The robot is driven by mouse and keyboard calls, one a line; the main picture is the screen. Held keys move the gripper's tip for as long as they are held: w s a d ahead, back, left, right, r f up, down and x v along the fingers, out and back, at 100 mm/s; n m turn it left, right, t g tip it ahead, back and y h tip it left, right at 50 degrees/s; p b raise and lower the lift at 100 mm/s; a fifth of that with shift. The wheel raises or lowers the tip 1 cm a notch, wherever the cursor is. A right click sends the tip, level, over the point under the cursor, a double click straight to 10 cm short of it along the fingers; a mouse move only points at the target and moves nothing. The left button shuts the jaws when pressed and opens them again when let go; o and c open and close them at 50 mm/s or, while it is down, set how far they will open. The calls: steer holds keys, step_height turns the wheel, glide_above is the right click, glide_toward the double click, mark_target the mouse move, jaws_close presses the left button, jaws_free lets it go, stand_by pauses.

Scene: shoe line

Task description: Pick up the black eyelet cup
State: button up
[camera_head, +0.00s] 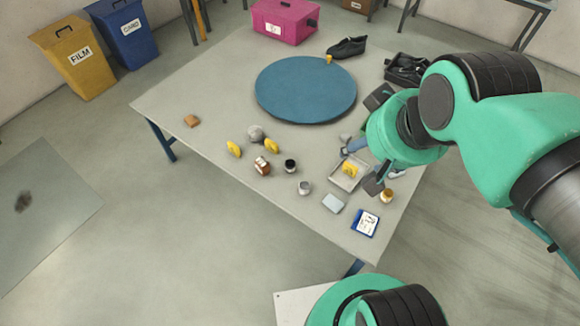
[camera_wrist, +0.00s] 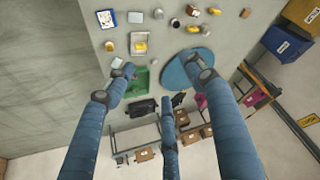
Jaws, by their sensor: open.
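In the wrist view the black cup (camera_wrist: 175,22) is near the top edge, beyond the fingertips. My gripper (camera_head: 362,166) is over the right side of the table, to the right of the cup and apart from it. In the wrist view its fingers (camera_wrist: 160,72) are spread wide with nothing between them.
A round blue mat (camera_head: 305,88) lies behind the cup. The table's left part is mostly clear.

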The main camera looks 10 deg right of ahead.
stand_by(0.3)
steer(key=m+g+b, duration=0.1)
steer(key=g+b, duration=0.1)
steer(key=g, duration=0.4)
glide_above(290, 163)
step_height(290, 163, down, 51)
steer(key=shift+w+f, duration=0.15)
steer(key=shift+f, duration=0.05)
steer(key=shift+f, duration=0.1)
steer(key=shift+f+b, duration=0.6)
steer(key=shift+f, duration=3.6)
